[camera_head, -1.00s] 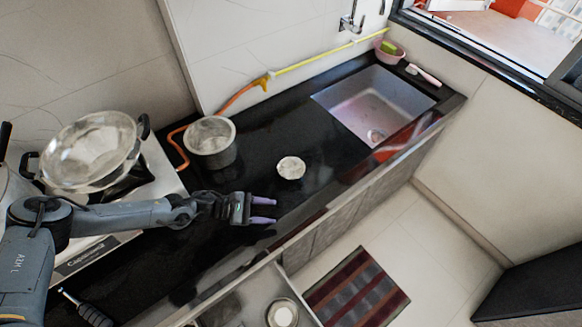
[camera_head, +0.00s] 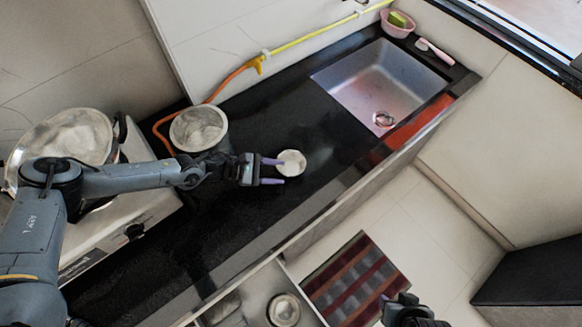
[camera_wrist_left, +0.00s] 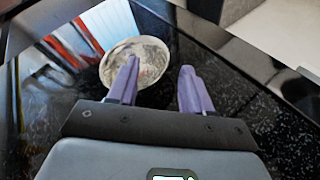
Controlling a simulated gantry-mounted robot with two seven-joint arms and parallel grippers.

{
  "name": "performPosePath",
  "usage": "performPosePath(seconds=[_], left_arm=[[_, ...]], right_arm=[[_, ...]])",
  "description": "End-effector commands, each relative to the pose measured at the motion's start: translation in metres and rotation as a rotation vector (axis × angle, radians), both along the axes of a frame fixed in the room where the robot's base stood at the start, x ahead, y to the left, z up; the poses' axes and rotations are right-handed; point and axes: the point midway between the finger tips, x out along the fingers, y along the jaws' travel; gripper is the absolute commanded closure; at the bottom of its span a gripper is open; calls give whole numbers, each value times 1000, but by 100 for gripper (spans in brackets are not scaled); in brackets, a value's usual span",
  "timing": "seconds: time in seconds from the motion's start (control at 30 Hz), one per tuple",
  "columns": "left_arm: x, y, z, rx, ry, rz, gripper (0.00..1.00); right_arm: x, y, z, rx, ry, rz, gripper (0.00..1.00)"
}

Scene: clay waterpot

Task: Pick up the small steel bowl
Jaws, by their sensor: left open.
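The small steel bowl (camera_head: 292,163) sits on the black countertop, between the steel pot and the counter's front edge. My left gripper (camera_head: 273,171) is open with its purple fingertips at the bowl's near left side. In the left wrist view the bowl (camera_wrist_left: 148,58) lies ahead of the open left gripper (camera_wrist_left: 160,75). One finger overlaps the bowl in that picture and the other is to the right of it. I cannot tell whether a finger touches the bowl. Part of my right gripper (camera_head: 405,305) shows at the bottom edge, and its jaws are not clear.
A steel pot (camera_head: 199,129) stands behind my left forearm. A large pan (camera_head: 75,140) sits on the stove at left. The sink (camera_head: 375,80) is at the upper right, with a pink basket (camera_head: 398,23) beyond it. An open drawer (camera_head: 257,290) is below the counter.

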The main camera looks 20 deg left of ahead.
Motion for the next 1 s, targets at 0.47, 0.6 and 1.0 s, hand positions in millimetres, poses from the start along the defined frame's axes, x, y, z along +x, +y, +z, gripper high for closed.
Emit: performPosePath(seconds=[0.47, 0.6, 1.0], left_arm=[[16, -36, -18, 0, -1, -2, 50], [22, -49, -22, 0, -1, -2, 50], [23, -51, -21, 0, 1, 2, 69]], right_arm=[[3, -1, -25, -6, -7, 4, 57], [3, -1, -33, -6, -8, 3, 57], [3, 0, -32, -1, -8, 2, 57]])
